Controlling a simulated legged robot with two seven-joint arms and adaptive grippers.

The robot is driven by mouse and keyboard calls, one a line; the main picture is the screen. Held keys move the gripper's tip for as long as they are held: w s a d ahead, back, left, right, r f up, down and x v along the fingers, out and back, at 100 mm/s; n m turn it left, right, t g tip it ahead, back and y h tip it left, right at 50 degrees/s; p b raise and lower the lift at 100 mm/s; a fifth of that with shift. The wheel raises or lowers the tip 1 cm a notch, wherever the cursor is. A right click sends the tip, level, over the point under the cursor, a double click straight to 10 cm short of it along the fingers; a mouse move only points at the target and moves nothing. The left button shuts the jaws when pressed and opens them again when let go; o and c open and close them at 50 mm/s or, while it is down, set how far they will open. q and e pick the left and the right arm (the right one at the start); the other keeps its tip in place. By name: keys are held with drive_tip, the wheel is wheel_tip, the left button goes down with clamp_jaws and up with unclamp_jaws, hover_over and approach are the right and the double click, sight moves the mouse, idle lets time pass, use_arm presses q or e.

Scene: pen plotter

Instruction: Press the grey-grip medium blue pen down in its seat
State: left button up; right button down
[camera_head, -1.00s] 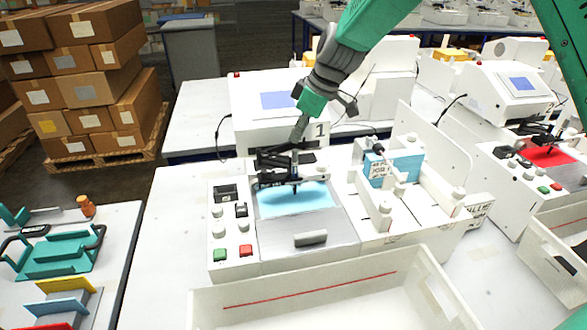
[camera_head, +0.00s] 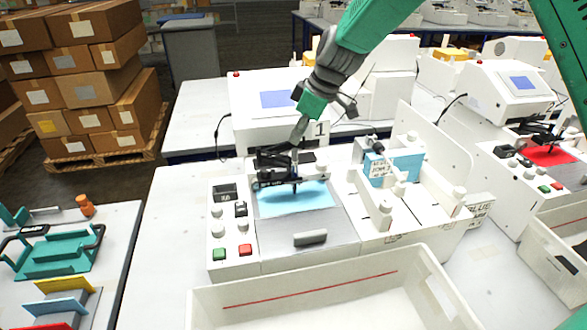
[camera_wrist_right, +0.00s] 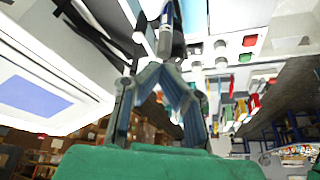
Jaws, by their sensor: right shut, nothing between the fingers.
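In the right wrist view the pen (camera_wrist_right: 167,22) shows dark blue with a greyish part, just past my fingertips. My right gripper (camera_head: 297,141) is shut and empty, pointing down at the pen's top. It also shows in the right wrist view (camera_wrist_right: 160,68). I cannot tell whether the fingertips touch the pen or how deep it sits. My left gripper is not in view.
The plotter's panel has a green button (camera_head: 219,254) and a red button (camera_head: 245,250). An empty white bin (camera_head: 310,290) stands in front. A blue block (camera_head: 382,170) sits in a white fixture to the right. A second plotter (camera_head: 500,95) stands farther right.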

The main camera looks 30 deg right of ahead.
drive_tip(key=shift+f+b, duration=0.5)
drive_tip(key=shift+f, duration=0.4)
wheel_tip(320, 180, up, 4)
drive_tip(key=p, duration=0.3)
drive_tip(key=shift+r+p, duration=0.15)
drive_tip(key=shift+p, duration=0.2)
drive_tip(key=shift+r, duration=0.9)
